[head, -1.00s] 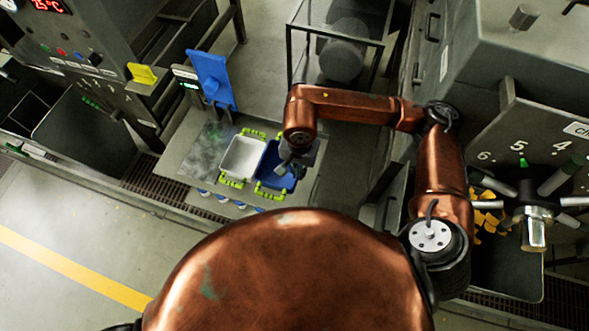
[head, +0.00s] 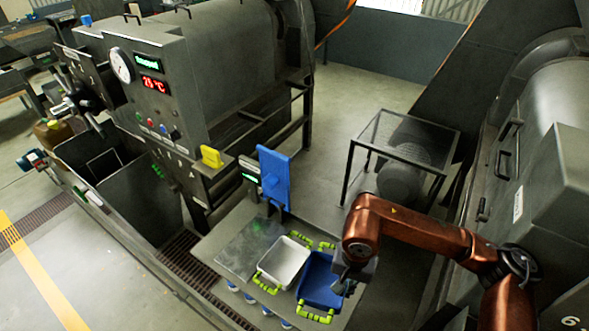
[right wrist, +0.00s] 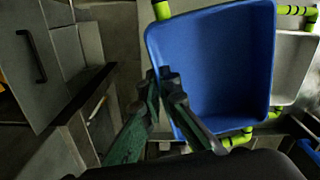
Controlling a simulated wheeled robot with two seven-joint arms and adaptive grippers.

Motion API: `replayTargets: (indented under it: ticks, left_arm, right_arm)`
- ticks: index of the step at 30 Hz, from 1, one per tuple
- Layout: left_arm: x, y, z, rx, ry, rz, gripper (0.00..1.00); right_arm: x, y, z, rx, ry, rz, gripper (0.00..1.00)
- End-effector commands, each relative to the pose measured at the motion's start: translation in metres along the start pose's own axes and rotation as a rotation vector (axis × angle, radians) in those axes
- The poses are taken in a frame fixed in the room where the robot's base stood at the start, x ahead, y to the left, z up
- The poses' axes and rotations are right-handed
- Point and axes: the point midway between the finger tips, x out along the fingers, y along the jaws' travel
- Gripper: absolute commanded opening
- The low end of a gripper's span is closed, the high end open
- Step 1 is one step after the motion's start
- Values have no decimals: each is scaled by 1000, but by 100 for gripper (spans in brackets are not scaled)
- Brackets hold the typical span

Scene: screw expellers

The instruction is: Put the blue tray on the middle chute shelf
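The blue tray (head: 318,284) stands on the grey scale table, close beside a white tray (head: 284,262). It has bright green handles at two ends. My right gripper (head: 342,284) is at the blue tray's right wall in the head view. In the right wrist view, the blue tray (right wrist: 215,65) fills the upper middle, and the gripper's fingertips (right wrist: 167,76) are close together, straddling its near rim. The gripper looks shut on that rim. My left gripper is in neither view. I cannot pick out the middle chute shelf with certainty.
A blue upright panel (head: 274,178) stands behind the trays. A press with a gauge and red display (head: 152,86) is at the left. A wire-frame stand (head: 405,140) is behind, and a large grey machine (head: 555,150) stands at the right. Open floor lies at the lower left.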

Motion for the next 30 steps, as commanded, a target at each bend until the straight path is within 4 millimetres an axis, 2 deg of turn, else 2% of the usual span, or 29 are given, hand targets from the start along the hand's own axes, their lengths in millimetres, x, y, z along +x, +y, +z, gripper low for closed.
replayTargets:
  ticks: [1,6,12,18,30]
  left_arm:
    - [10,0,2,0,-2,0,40]
    - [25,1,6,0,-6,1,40]
    - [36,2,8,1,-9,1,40]
    - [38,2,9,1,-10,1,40]
    - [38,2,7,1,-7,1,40]
  right_arm:
    - [10,0,-21,-32,-1,0,0]
    - [22,5,-80,-180,0,-2,0]
    - [30,16,-125,-302,2,-4,0]
    - [30,20,-141,-356,5,-4,0]
    - [32,18,-139,-360,2,-8,0]
